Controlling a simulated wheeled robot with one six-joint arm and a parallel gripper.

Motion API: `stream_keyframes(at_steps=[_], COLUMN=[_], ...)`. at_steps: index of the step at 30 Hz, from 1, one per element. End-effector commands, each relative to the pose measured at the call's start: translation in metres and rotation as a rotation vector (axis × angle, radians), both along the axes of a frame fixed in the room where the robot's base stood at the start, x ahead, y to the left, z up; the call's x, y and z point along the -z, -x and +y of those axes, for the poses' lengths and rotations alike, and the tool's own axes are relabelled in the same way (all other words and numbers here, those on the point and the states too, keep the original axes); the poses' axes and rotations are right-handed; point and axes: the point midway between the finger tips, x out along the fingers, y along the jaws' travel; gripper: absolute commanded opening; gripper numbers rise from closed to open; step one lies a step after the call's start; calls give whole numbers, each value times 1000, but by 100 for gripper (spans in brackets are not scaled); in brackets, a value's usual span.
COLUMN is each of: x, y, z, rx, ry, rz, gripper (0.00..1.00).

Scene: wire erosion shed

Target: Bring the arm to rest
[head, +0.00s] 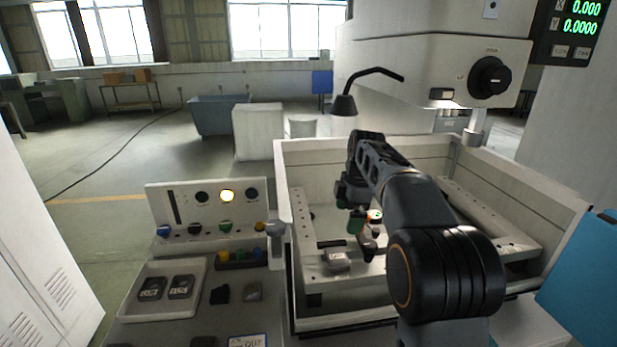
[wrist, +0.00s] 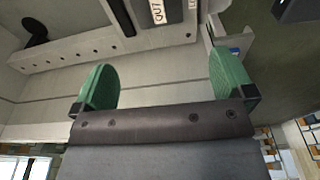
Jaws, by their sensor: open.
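My arm reaches forward from the lower right of the head view over the open machine tank (head: 345,318). My gripper (head: 362,222) hangs inside the tank, above its floor and left of centre, partly hidden by the arm. In the wrist view my gripper (wrist: 165,90) has its two green fingertips wide apart with nothing between them. A tank rail with a row of holes (wrist: 95,50) lies beyond the fingers in that view.
Left of the tank stand a control panel (head: 168,205) and a white tray (head: 132,304) with two dark parts. The machine head (head: 430,60) overhangs the tank. A blue panel (head: 580,285) stands at right.

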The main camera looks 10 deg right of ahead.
Motion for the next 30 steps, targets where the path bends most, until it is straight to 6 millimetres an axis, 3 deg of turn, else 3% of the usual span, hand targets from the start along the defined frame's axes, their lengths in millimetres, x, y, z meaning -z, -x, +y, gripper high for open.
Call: stream_keyframes(at_steps=[5,8,12,18,24,30], x=[-5,-1,15,51,80,91], y=[35,70,122,186,222,234], z=[8,14,21,25,27,27], rx=[236,471,813,1216,1455,1535], ry=[21,27,11,-56,-124,-149], rz=[-19,-41,-81,-127,-146,-150], gripper=[100,100,100,100,100,100])
